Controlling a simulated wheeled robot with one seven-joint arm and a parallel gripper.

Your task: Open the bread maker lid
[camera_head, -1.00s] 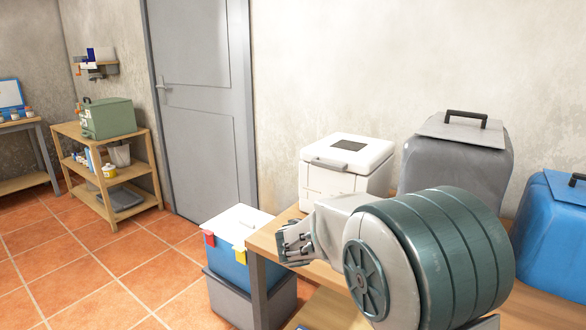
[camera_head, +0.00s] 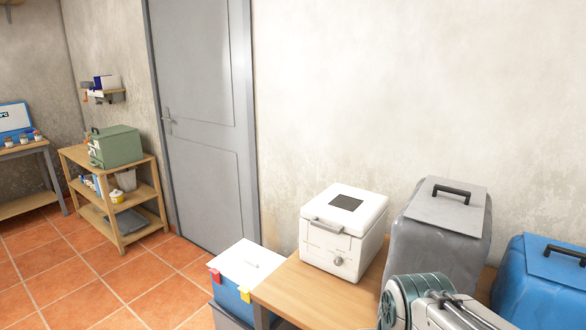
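The white bread maker (camera_head: 337,254) stands on the wooden table, with a dark window in its lid and a grey handle (camera_head: 328,225) along the lid's front edge. A round knob shows on its front. The lid (camera_head: 370,212) is down. My arm shows at the bottom right, in front of the grey covered box and to the right of the bread maker. My gripper's fingers cannot be made out in this view, and nothing of mine touches the bread maker.
A grey box with a black handle (camera_head: 437,230) stands right of the bread maker, and a blue one (camera_head: 545,285) further right. Bare tabletop (camera_head: 290,290) lies at the bread maker's left and front. A blue-and-white cooler (camera_head: 240,268) stands beside the table's left end.

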